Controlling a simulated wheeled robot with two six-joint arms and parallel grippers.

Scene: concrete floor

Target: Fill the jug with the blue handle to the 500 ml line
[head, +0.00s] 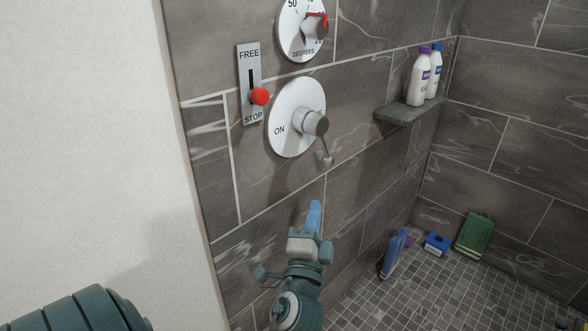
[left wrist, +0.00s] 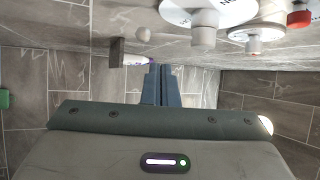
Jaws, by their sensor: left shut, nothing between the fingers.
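No jug with a blue handle can be made out in either view. My left gripper (head: 314,206) is shut and empty, its blue fingers pointing up below the round ON dial (head: 283,118). The degrees dial (head: 297,28) has a red pointer and is cut by the top edge. My right gripper is not in view.
A corner shelf (head: 392,115) holds two white bottles (head: 419,80). On the tiled floor stand a blue upright item (head: 393,254), a blue box (head: 437,244) and a green container (head: 474,236). A pale wall (head: 90,150) fills the left. The floor at front right is mostly clear.

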